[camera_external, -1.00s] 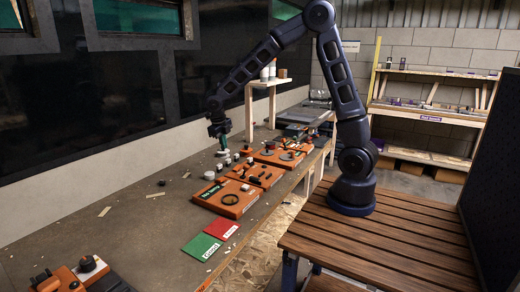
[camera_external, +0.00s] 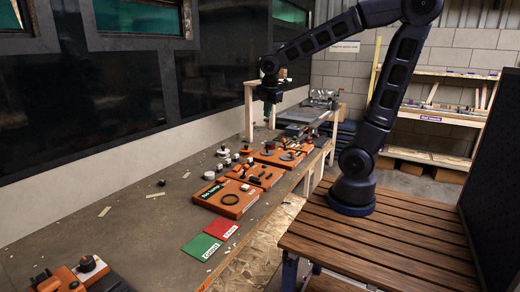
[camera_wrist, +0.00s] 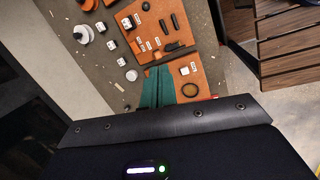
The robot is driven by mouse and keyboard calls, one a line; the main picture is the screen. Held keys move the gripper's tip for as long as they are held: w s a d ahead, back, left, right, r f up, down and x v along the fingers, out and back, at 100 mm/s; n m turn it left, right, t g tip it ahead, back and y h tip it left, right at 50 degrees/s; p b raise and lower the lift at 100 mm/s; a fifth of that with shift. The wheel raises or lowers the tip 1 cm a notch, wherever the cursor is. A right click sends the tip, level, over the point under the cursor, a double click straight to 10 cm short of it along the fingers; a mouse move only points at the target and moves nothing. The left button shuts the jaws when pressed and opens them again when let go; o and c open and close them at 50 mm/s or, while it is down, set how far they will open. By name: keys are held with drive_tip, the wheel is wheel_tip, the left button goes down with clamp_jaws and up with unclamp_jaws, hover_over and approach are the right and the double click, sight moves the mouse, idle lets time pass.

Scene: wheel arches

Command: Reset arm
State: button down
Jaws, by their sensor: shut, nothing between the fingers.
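My arm (camera_external: 395,80) stands on the slatted wooden table and reaches left over the bench. My gripper (camera_external: 267,118) hangs above the far part of the bench, fingers pointing down. In the wrist view its teal fingers (camera_wrist: 158,86) are together and hold nothing. Orange boards lie below it, apart from the fingers: a near one (camera_external: 232,198) with a black ring, and a middle one (camera_external: 256,173) with dark pieces.
A green card (camera_external: 201,247) and a red card (camera_external: 222,229) lie at the bench's front edge. Several small white pieces (camera_wrist: 112,45) stand beside the boards. A wooden shelf (camera_external: 430,118) stands at the back right. The bench's left part is mostly clear.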

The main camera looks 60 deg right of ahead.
drive_tip(key=s+d+r+m+t+y, duration=0.1)
drive_tip(key=s+d+m, duration=0.1)
drive_tip(key=s+m, duration=0.5)
drive_tip(key=s+d+r+m+t+y, duration=0.1)
drive_tip(key=s+m, duration=0.7)
drive_tip(key=shift+d+r, duration=0.3)
drive_tip(key=shift+d, duration=0.1)
drive_tip(key=shift+w, duration=0.15)
idle(0.6)
